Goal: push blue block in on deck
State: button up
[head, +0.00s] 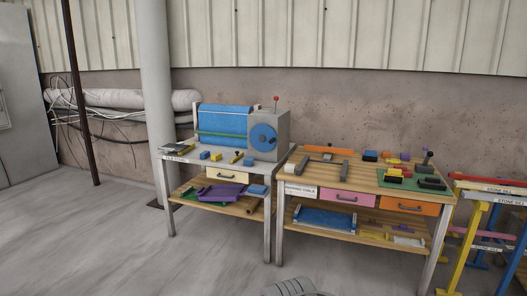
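Several small blue blocks show in the head view. Two lie on the left bench's grey top, one blue block (205,155) at its middle and another blue block (248,161) near the grey machine. One more blue block (370,154) is on the right bench's wooden top, with black beside it. A larger blue piece (257,190) lies on the left bench's lower shelf. I cannot tell which block the task means or which surface is the deck. My gripper is not in view; only a grey rounded part, likely mine, shows at the bottom edge, well short of both benches.
A grey machine (269,135) with a blue disc and red-knobbed lever stands on the left bench (170,149). The right bench (330,188) holds a green mat (398,182) and tools. Yellow and blue trestles (469,225) stand at right. The floor (120,240) in front is clear.

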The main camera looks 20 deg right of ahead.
aim_at(205, 155)
jog(key=z, duration=0.6)
jog(key=i, duration=2.1)
jog(key=u, duration=0.65)
jog(key=i, duration=0.45)
jog(key=u, duration=0.85)
jog(key=i, duration=3.4)
jog(key=z, duration=0.55)
